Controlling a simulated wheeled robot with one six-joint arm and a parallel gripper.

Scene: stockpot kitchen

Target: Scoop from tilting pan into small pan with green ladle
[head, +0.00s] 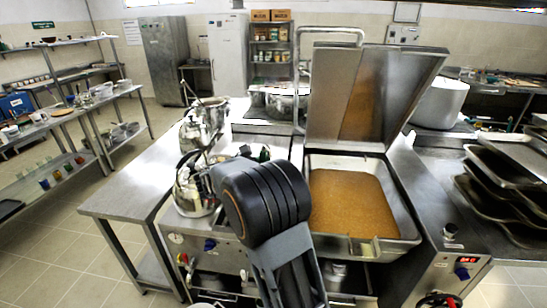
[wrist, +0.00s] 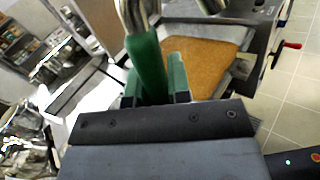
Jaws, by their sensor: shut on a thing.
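The tilting pan (head: 403,228) stands at the centre right of the head view with its lid raised and brown food (head: 350,204) spread across it. It also shows in the wrist view (wrist: 243,40), at the upper right. My gripper (wrist: 156,76) is shut on the green handle of the green ladle (wrist: 147,62). The handle runs up to a shiny metal part (wrist: 138,14) at the top edge of the wrist view; the ladle's bowl cannot be made out. In the head view my arm hides most of the gripper and ladle. I cannot single out the small pan.
Shiny metal pots (head: 196,190) stand on the steel counter (head: 128,197) left of my arm. Stacked trays (head: 505,165) and a large white pot (head: 440,102) stand at the right. The raised lid (head: 370,95) rises behind the tilting pan. Tiled floor is clear at the left front.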

